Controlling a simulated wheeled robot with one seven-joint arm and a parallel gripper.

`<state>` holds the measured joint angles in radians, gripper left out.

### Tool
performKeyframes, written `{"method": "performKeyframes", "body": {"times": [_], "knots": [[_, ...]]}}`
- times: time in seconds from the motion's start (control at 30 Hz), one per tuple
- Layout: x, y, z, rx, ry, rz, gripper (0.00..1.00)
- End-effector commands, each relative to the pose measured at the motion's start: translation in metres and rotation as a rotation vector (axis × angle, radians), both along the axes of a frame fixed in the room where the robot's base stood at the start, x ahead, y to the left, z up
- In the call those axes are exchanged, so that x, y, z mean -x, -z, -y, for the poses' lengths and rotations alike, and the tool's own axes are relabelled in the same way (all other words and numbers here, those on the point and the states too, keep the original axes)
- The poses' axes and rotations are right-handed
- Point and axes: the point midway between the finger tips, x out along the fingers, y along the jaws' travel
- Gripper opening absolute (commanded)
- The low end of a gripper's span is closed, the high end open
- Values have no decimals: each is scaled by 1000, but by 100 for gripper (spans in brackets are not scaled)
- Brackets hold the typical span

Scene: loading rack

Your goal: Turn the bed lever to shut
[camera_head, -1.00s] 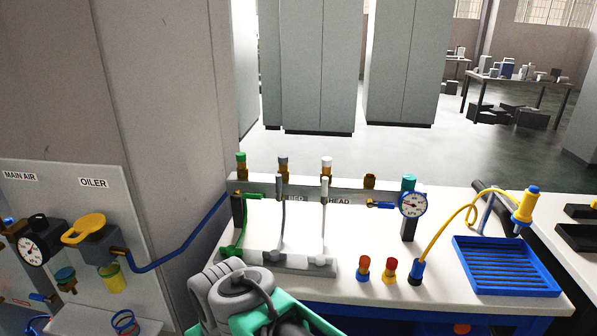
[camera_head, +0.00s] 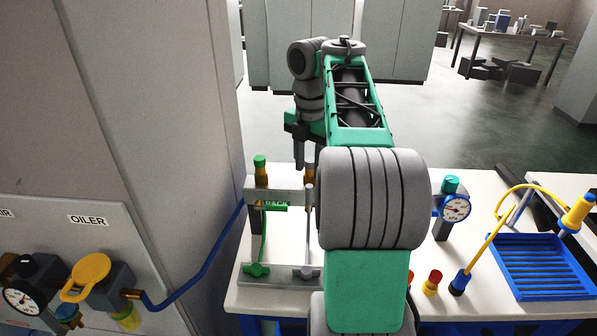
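The valve rail (camera_head: 283,196) stands on the white bench. Behind my arm's left edge, part of the grey bed valve shows, with its brass fitting (camera_head: 309,173) and a grey upright piece below it that looks like the bed lever (camera_head: 309,200). The BED label and the head valve are hidden by my arm. My gripper (camera_head: 299,166) points down, just above and left of the brass fitting as seen here. I cannot tell whether it touches anything, or how far its fingers are apart.
The green valve (camera_head: 260,172) with its sideways green lever stands left of the bed valve. A pressure gauge (camera_head: 455,208), red-capped plug (camera_head: 433,283) and blue tray (camera_head: 540,268) lie to the right. The oiler panel (camera_head: 95,225) and a grey wall are at left.

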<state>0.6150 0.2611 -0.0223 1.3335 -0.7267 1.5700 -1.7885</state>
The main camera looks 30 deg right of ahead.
Motion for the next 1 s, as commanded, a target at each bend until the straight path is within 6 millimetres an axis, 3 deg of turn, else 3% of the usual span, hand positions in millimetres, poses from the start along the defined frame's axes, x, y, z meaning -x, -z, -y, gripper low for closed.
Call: {"method": "performKeyframes", "body": {"times": [0.5, 0.8, 1.0], "knots": [[1, 77, 3, 2, -6, 2, 39], [1, 78, 2, 1, -6, 0, 39], [1, 78, 2, 1, -6, 0, 23]]}}
